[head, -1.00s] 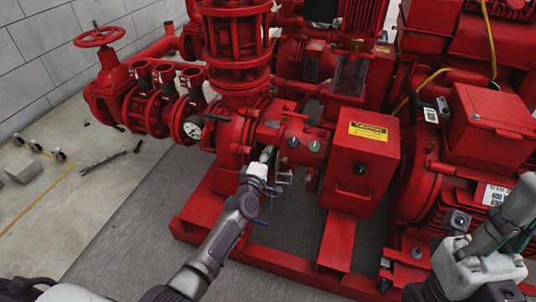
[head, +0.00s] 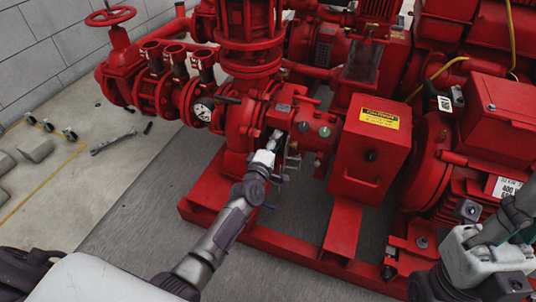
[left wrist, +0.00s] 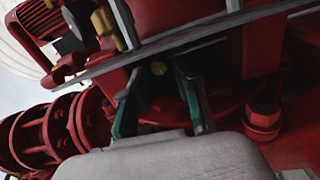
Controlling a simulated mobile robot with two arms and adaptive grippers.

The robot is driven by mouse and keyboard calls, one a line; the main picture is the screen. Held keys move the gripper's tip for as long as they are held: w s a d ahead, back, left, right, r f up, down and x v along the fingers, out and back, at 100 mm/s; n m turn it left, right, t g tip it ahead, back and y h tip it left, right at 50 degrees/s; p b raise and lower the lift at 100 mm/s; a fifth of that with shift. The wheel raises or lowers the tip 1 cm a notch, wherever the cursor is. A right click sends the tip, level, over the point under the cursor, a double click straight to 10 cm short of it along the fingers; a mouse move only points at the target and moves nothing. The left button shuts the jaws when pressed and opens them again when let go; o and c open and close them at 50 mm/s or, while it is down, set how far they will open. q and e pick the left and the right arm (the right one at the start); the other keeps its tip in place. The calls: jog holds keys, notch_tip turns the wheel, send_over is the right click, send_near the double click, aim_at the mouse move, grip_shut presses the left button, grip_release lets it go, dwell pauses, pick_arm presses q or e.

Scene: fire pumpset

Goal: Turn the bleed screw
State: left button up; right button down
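In the head view my left gripper (head: 275,142) reaches the front of the red pump casing (head: 240,128), and the screw itself is too small to make out there. My right gripper (head: 515,240) shows only partly at the right edge, away from the pump casing.
A red box with a yellow caution label (head: 380,118) stands just right of my left gripper. A pressure gauge (head: 202,112) and a red handwheel valve (head: 110,16) are to the left.

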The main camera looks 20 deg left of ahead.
pick_arm(q)
jog(key=s, duration=1)
jog(key=shift+s+a, duration=0.2)
jog(key=shift+s, duration=0.05)
